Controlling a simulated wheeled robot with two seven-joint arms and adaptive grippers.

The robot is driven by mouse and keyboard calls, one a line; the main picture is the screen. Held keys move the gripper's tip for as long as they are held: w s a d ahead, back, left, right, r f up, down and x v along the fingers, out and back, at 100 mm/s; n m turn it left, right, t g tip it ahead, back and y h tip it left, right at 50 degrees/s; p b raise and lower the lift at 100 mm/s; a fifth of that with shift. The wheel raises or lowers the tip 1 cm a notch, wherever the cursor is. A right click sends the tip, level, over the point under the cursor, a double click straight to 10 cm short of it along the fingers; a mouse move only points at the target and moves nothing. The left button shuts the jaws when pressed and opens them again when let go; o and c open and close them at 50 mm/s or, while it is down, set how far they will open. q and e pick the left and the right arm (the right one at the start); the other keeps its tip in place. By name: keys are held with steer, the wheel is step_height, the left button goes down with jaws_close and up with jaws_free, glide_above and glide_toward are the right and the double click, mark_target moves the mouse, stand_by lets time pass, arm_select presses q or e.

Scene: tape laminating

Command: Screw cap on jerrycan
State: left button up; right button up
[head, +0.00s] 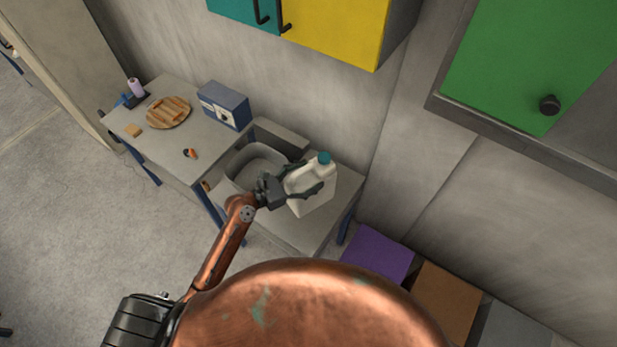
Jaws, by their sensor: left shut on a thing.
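A white jerrycan (313,200) stands at the right end of the work table, by the sink. A teal cap (324,158) sits on top of its neck; I cannot tell whether it is screwed tight. My left gripper (309,178) is shut on the jerrycan, with dark fingers along its upper body near the handle. Whether the jerrycan's base touches the table is hard to tell. My right gripper is not in view.
The sink basin (257,166) is left of the jerrycan. A blue box (224,105), a round wooden board (169,112) and small items lie farther left on the table. Purple (377,255) and brown (443,300) boxes stand at the right. Yellow (335,28) and green (535,60) cupboards hang above.

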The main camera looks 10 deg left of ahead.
arm_select(q)
steer(key=w+a+f+b, duration=0.1)
steer(key=w+f, duration=0.4)
steer(key=shift+f, duration=0.15)
steer(key=shift+w+f, duration=0.1)
steer(key=shift+w, duration=0.05)
steer(key=f, duration=0.3)
steer(key=shift+w+f+b, duration=0.25)
steer(key=shift+b, duration=0.1)
steer(key=o, duration=2.4)
steer(key=shift+f, duration=0.25)
steer(key=shift+s+r, duration=0.1)
